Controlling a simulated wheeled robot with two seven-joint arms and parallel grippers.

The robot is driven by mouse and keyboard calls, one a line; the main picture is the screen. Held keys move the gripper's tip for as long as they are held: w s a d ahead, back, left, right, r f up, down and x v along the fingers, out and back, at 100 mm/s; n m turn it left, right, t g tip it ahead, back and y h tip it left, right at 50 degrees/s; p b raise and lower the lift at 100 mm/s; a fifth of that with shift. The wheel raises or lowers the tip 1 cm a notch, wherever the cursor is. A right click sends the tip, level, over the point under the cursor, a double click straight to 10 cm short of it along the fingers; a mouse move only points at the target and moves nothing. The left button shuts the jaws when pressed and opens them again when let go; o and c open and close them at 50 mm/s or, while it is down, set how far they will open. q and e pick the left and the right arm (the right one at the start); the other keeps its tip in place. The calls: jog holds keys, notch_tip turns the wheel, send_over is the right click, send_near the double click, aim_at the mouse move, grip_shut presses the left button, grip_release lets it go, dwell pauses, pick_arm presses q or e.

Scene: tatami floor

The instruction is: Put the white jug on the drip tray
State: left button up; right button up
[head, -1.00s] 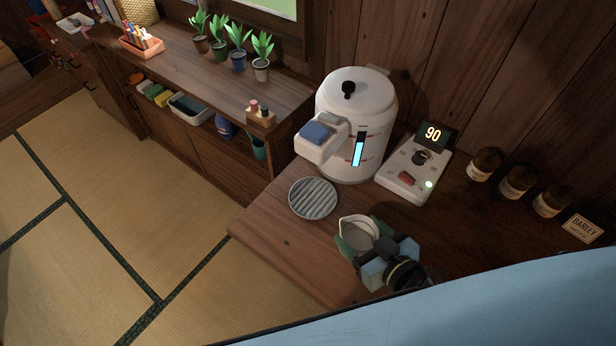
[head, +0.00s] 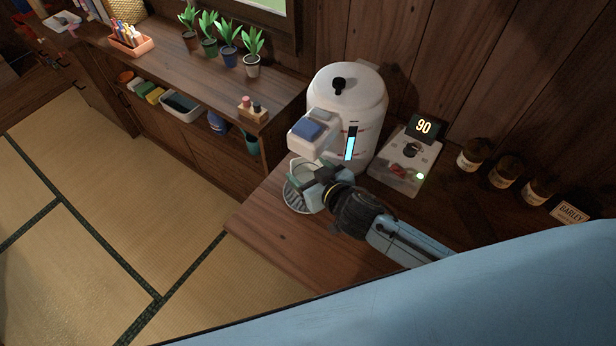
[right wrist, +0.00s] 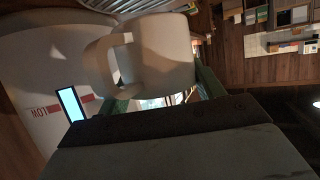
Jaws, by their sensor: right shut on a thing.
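The white jug (head: 304,171) is under the spout of the white water dispenser (head: 345,108), over the round grey drip tray (head: 296,200). My right gripper (head: 316,180) is shut on the jug and hides part of it and of the tray. In the right wrist view the jug (right wrist: 160,55) sits between the fingers with its handle toward the left, close to the dispenser's wall (right wrist: 35,70). I cannot tell whether the jug touches the tray. My left gripper is not in view.
A control panel (head: 398,178) with a 90 display (head: 424,127) stands right of the dispenser, with brown jars (head: 502,170) further right. A low shelf (head: 190,75) with potted plants is at the left. The counter's front left (head: 262,228) is clear.

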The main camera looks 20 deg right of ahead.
aim_at(300, 173)
jog(key=shift+w, duration=0.2)
jog(key=shift+f+b, duration=0.45)
jog(key=shift+f, duration=1.3)
jog(key=shift+f, duration=0.2)
jog(key=o, duration=1.1)
jog(key=shift+r, duration=0.15)
jog(key=shift+s+r, duration=0.15)
jog(key=v, duration=1.1)
jog(key=shift+s+d+p, duration=0.15)
jog(key=shift+s+p, duration=0.2)
jog(key=shift+p, duration=0.05)
